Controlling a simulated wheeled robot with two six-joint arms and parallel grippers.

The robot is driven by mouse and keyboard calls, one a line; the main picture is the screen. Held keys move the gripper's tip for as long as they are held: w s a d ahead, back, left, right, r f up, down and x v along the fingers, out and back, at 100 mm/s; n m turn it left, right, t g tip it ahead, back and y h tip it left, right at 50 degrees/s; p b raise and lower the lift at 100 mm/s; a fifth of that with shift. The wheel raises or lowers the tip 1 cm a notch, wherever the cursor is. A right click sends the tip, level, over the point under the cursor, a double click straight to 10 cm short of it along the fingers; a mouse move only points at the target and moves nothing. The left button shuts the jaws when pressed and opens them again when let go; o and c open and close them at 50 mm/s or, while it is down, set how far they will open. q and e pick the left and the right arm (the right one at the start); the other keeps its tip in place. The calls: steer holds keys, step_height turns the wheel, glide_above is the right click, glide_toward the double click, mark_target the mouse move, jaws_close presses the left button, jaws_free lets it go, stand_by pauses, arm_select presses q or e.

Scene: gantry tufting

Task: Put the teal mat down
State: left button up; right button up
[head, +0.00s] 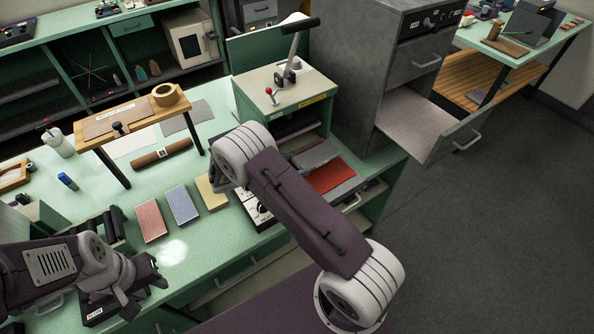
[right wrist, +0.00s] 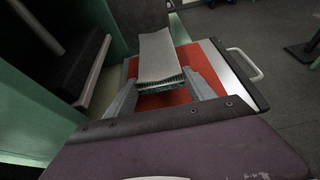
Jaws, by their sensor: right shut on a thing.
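My right gripper (right wrist: 164,84) is shut on a mat (right wrist: 158,58) in the right wrist view. The mat's visible face is grey, and a teal, bristly edge shows between the fingers. It is over a red pad (right wrist: 207,60) on a pulled-out tray; I cannot tell whether it touches the pad. In the head view the grey mat (head: 317,156) shows above the red pad (head: 330,176), beside the press, while my right arm hides the gripper. My left gripper (head: 150,284) is open and empty at the front left of the green bench.
The press (head: 285,92) with its lever stands behind the tray, and a grey cabinet (head: 400,60) with an open drawer (head: 432,125) is to the right. Pink (head: 150,220), blue (head: 181,204) and yellow (head: 211,192) mats lie on the bench left of my right arm.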

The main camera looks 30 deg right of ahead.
step_height(320, 180, down, 3)
steer(key=shift+s, duration=0.1)
steer(key=shift+a+f, duration=0.1)
steer(key=shift+f, duration=0.15)
steer(key=shift+f, duration=0.15)
